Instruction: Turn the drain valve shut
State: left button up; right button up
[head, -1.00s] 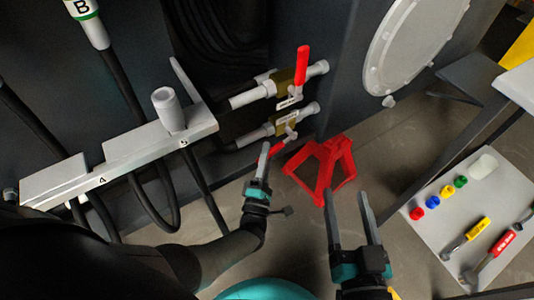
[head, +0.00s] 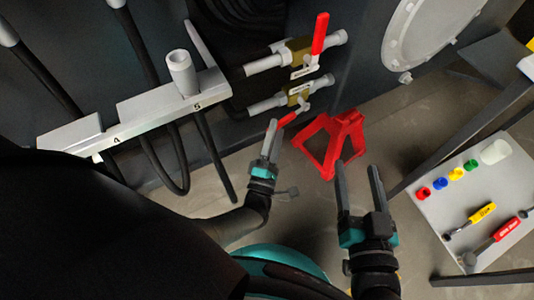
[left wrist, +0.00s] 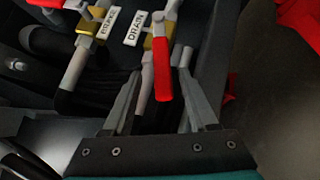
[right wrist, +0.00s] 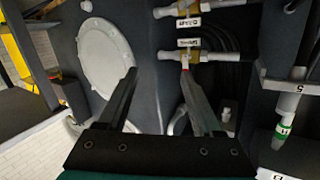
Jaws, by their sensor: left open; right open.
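The drain valve (head: 298,95) is the lower of two brass valves on the dark chassis wall. Its label reads DRAIN in the left wrist view (left wrist: 136,28). Its red handle (left wrist: 162,70) slants at a small angle to its pipe. My left gripper (head: 272,140) is open at this handle. In the left wrist view, the handle lies between its fingers (left wrist: 160,75), with a gap visible on the right side. My right gripper (head: 358,172) is open and empty, below and right of the valves; its fingers also show in the right wrist view (right wrist: 158,82).
A second valve (head: 300,50) with a raised red handle (head: 320,33) sits just above. A red stand (head: 335,140) is on the floor right of my left gripper. A grey shelf (head: 150,115) with hoses is left. A tool board (head: 500,190) is at the right.

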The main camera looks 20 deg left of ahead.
pick_arm(q)
jog(key=s+d+p, duration=0.1)
jog(key=s, duration=0.9)
jog(key=shift+s+d+p, duration=0.15)
jog(key=shift+d+p, duration=0.15)
jog(key=shift+d, duration=0.05)
pick_arm(e)
jog(key=g, duration=0.1)
jog(key=d+f+g+h, duration=0.1)
jog(key=d+f+g, duration=0.1)
jog(key=shift+w+d+n+g, duration=0.2)
jog(key=shift+w+n+g, duration=0.05)
jog(key=shift+n+g, duration=0.05)
